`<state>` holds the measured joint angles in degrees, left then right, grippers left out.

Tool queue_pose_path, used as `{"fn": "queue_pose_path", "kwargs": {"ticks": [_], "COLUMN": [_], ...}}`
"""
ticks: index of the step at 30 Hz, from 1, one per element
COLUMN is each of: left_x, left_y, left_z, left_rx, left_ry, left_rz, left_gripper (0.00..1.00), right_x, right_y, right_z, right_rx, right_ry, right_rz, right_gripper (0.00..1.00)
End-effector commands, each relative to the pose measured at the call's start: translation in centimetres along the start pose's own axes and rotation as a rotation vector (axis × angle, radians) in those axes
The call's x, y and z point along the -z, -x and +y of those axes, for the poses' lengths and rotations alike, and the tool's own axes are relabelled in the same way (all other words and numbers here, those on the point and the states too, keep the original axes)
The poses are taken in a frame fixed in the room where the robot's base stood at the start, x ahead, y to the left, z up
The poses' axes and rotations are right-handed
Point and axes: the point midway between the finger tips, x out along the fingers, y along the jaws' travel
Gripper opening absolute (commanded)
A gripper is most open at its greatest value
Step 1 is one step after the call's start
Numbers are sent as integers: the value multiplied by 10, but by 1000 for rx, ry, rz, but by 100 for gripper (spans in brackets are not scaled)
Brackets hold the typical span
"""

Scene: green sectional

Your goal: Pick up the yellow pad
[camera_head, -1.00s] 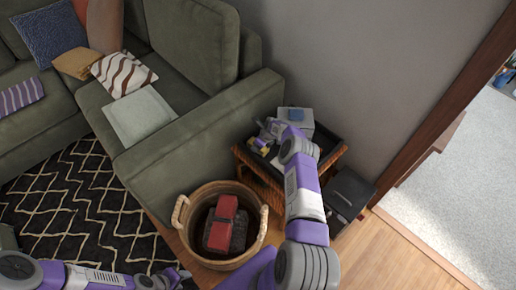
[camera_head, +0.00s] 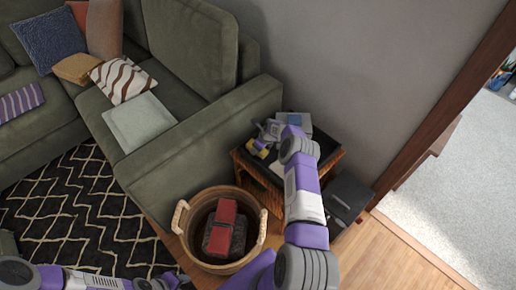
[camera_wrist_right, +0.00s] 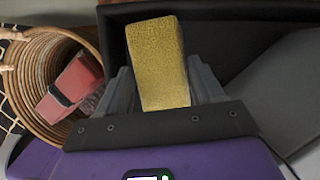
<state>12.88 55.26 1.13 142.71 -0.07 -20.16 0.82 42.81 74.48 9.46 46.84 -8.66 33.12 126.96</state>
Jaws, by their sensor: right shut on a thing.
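The yellow pad (camera_wrist_right: 157,60) is a speckled yellow block in the right wrist view. It stands between the two grey fingers of my right gripper (camera_wrist_right: 163,84), which is shut on it. In the head view the pad (camera_head: 258,147) is a small yellow patch at my right gripper (camera_head: 262,142), over the left part of the small side table. Whether the pad is clear of the tabletop is hard to tell. My left gripper (camera_head: 165,281) is at the bottom edge of the head view, low and partly cut off; its jaws are unclear.
The side table (camera_head: 328,146) has a dark top with a grey-blue box (camera_head: 297,121) at its back. A wicker basket (camera_head: 187,241) with a red and dark item (camera_head: 224,228) stands in front. The green sofa (camera_head: 208,137) is left; a wall is behind. A black box (camera_head: 345,196) stands right.

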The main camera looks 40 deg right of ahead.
Motion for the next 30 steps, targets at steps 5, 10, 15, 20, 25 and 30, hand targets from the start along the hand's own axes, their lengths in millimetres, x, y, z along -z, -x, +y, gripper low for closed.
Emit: {"fn": "queue_pose_path", "kwargs": {"ticks": [5, 10, 15, 20, 25, 30], "left_x": [-1, -1, -2, -2, -3, -3], "left_y": [20, 31, 45, 55, 62, 65], "left_z": [7, 12, 17, 21, 23, 24], "left_rx": [0, 0, 0, 0, 0, 0], "left_ry": [0, 0, 0, 0, 0, 0], "left_rz": [0, 0, 0, 0, 0, 0], "left_gripper": [43, 43, 43, 43, 43, 43], "right_x": [-18, 9, 51, 95, 132, 154], "right_y": [42, 54, 71, 88, 102, 110], "right_z": [-1, 3, 9, 16, 22, 26], "right_rx": [3, -2, -1, -1, -1, 0], "right_ry": [1, -5, -8, -8, -7, -5], "right_rz": [-1, 3, 3, 3, 1, 0], "right_gripper": [38, 38, 38, 38, 38, 38]}}
